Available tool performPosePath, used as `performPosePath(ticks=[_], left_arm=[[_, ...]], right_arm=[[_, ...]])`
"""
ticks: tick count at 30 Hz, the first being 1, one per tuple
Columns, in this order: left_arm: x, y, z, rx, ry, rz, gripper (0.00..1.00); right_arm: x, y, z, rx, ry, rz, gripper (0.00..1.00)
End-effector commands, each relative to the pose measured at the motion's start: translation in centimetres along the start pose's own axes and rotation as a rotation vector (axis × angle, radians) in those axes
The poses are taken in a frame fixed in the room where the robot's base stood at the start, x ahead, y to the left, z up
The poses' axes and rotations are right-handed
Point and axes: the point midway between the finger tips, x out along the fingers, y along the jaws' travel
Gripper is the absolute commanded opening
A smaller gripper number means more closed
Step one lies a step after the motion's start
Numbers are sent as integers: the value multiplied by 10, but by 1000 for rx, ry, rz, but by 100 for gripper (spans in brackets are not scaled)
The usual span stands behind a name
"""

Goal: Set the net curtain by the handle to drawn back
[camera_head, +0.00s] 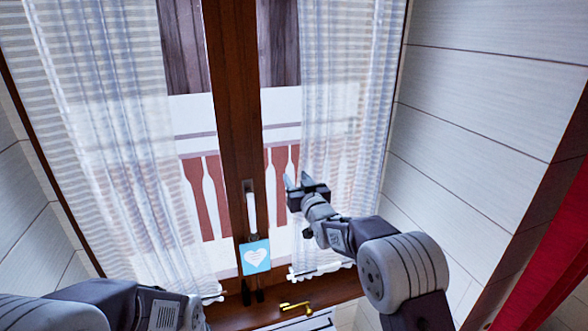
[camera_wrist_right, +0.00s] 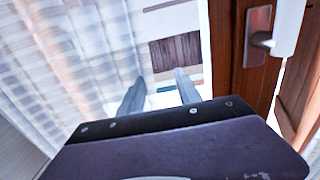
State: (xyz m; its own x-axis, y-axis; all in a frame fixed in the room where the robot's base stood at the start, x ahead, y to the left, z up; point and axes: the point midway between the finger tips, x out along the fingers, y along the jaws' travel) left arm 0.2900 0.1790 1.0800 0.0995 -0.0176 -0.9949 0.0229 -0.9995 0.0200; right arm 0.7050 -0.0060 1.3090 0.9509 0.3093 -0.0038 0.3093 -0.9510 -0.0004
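Two sheer white net curtains hang at the window. The left one (camera_head: 120,130) covers much of the left pane. The right one (camera_head: 345,110) hangs in folds right of the middle post and leaves a strip of glass bare beside it. The white window handle (camera_head: 251,205) is on the brown middle post between them; it also shows in the right wrist view (camera_wrist_right: 287,28). My right gripper (camera_head: 297,181) is in front of the right curtain's inner edge. Its two fingers (camera_wrist_right: 160,92) stand apart, with no cloth seen between them. My left gripper is out of view.
A blue card with a white heart (camera_head: 256,258) hangs below the handle. A brass-coloured handle (camera_head: 295,307) shows at the bottom near the sill. A pale plank wall (camera_head: 480,100) and red cloth (camera_head: 545,265) are at the right.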

Motion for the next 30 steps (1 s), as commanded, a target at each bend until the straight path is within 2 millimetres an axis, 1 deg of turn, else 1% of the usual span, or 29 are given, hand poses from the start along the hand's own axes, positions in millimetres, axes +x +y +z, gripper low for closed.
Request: performPosePath(ticks=[1,3,6,14,15,17,18,30], left_arm=[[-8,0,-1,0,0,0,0],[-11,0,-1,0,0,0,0],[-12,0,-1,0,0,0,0],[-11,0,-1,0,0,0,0],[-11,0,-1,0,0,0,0],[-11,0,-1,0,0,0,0],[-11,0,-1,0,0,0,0],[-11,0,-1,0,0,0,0]], right_arm=[[7,0,-3,0,-1,0,40],[14,0,-2,0,0,0,40],[20,0,-1,0,0,0,40],[21,0,1,0,-1,0,40],[21,0,1,0,-1,0,29],[21,0,0,0,-1,0,12],[21,0,0,0,-1,0,1],[21,0,0,0,1,1,0]])
